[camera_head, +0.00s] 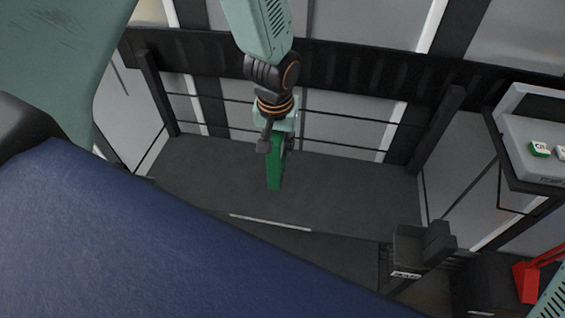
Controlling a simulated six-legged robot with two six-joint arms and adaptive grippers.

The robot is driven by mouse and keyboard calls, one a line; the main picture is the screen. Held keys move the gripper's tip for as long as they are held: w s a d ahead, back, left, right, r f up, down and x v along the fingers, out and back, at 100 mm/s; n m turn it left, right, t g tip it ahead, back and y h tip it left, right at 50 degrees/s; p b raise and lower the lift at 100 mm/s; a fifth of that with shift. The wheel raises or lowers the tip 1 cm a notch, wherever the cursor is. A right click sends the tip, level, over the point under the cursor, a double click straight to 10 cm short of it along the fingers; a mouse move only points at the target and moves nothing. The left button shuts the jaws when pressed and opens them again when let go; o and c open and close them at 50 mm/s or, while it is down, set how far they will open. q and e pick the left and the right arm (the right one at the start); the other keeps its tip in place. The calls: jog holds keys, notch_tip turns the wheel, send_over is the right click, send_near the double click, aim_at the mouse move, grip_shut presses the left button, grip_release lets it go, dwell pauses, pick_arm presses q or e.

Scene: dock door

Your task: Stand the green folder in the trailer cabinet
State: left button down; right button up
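The green folder (274,174) hangs roughly upright, seen nearly edge-on, near the middle of the view. My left gripper (276,146) points down, with its fingers on either side of the folder's upper part, and appears shut on it. Below and behind the folder is a dark grey shelf surface (350,192) with posts and thin rails at its back, which looks like the trailer cabinet. I cannot tell whether the folder's lower edge touches that surface. My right gripper is not in view.
A grey tray (528,160) with small green and white items sits at the right. A dark box-like fixture (420,250) and a red object (530,283) are at lower right. A blue surface (130,240) fills the lower left. The shelf around the folder is clear.

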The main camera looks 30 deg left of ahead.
pick_arm(q)
jog(key=shift+a+f, duration=0.1)
jog(key=shift+f, duration=0.6)
notch_tip(320, 180, down, 3)
jog(key=shift+s+b, duration=0.1)
jog(key=shift+b, duration=0.35)
jog(key=shift+f, duration=0.2)
jog(key=shift+w, duration=0.25)
jog(key=shift+s+f, duration=0.15)
jog(key=c, duration=1.1)
grip_release()
jog(key=shift+o, duration=0.2)
